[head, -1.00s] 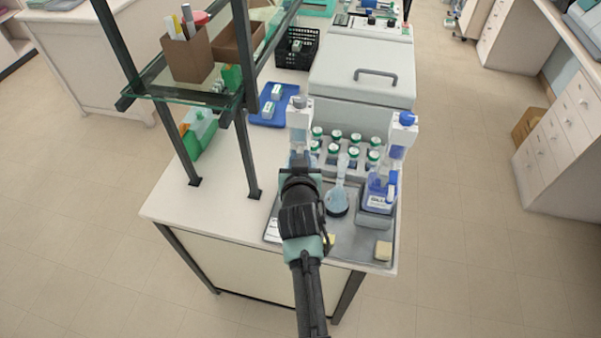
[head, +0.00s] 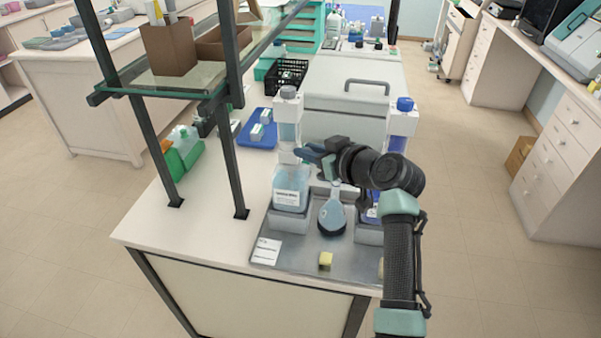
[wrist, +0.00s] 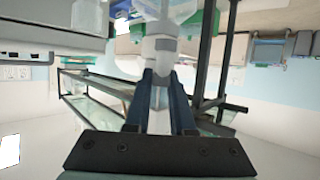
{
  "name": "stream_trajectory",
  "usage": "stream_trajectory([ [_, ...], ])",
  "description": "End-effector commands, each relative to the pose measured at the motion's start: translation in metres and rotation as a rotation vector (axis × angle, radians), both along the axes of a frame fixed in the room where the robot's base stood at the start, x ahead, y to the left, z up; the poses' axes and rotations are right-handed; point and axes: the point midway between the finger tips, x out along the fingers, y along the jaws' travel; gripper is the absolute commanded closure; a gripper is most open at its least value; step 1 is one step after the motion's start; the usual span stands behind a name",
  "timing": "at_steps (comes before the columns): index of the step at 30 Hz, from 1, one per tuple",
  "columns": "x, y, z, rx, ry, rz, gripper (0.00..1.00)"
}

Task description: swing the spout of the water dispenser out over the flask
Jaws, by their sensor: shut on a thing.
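The water dispenser, a clear pale-blue bottle (head: 290,188) with a tall white, grey-capped top (head: 288,118), stands on a grey block at the left of the tray. My gripper (head: 308,154) reaches in from the right at its neck, above the flask's left side. In the wrist view my gripper (wrist: 161,98) is shut on a narrow white part, the spout (wrist: 160,118), below the dispenser's white collar (wrist: 160,48). The flask (head: 332,216), round with pale-blue liquid, stands on the tray right of the dispenser. My gripper hides the spout's tip in the head view.
A second dispenser with a blue cap (head: 404,104) stands at the right, its bottle mostly behind my arm. A grey tray (head: 300,252) carries the set, with a yellow block (head: 325,260) in front. A lidded white box (head: 352,100) stands behind. Shelf posts (head: 229,150) rise at left.

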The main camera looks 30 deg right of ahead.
Motion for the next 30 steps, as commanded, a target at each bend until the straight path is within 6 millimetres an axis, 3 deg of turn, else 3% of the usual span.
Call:
stream_trajectory([
  [12, 0.0015, -0.0083, -0.0023, 0.001, 0.002, 0.114, 1.00],
  [27, 0.0016, -0.0084, -0.0007, 0.002, 0.003, 0.127, 1.00],
  [28, 0.0016, -0.0084, -0.0008, 0.002, 0.003, 0.127, 0.74],
  [30, 0.0016, -0.0084, -0.0008, 0.002, 0.003, 0.127, 0.62],
])
